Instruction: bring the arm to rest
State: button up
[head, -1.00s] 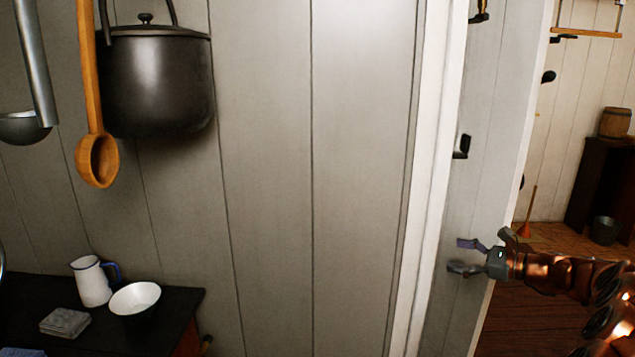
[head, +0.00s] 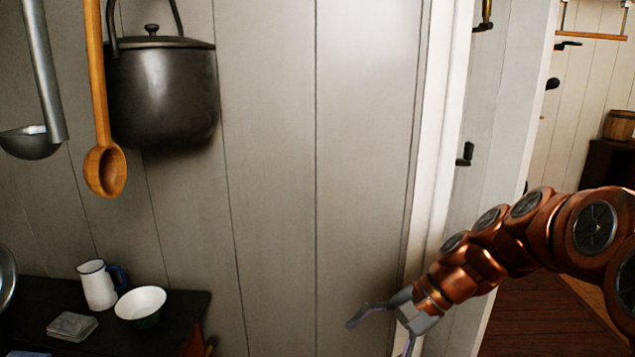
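My copper-coloured arm (head: 510,240) reaches in from the right edge in the head view. My gripper (head: 378,335) is at its end, low in the picture, in front of the grey plank wall near the white door frame. Its two grey-violet fingers are spread wide apart, with nothing seen between them. The lower finger is partly cut off by the bottom edge of the picture.
A black pot (head: 162,90), a wooden ladle (head: 105,170) and a metal ladle (head: 32,142) hang at the left. A dark counter (head: 185,310) holds a white jug (head: 98,284) and a bowl (head: 140,302). An open doorway with a wooden floor (head: 530,320) is at the right.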

jog(key=s+d+f+n+h, duration=0.1)
jog(key=s+d+n+h, duration=0.1)
jog(key=s, duration=0.6)
jog(key=s+d+f+n+h+p, duration=0.1)
jog(key=s+d+f+n+h, duration=0.1)
jog(key=s, duration=0.6)
jog(key=s+d+f+n+g+h, duration=0.1)
jog(key=s+d+n+h, duration=0.3)
jog(key=s, duration=0.3)
jog(key=shift+s+d+f+h, duration=0.25)
jog(key=shift+s+d+h, duration=0.05)
jog(key=shift+s+d, duration=0.15)
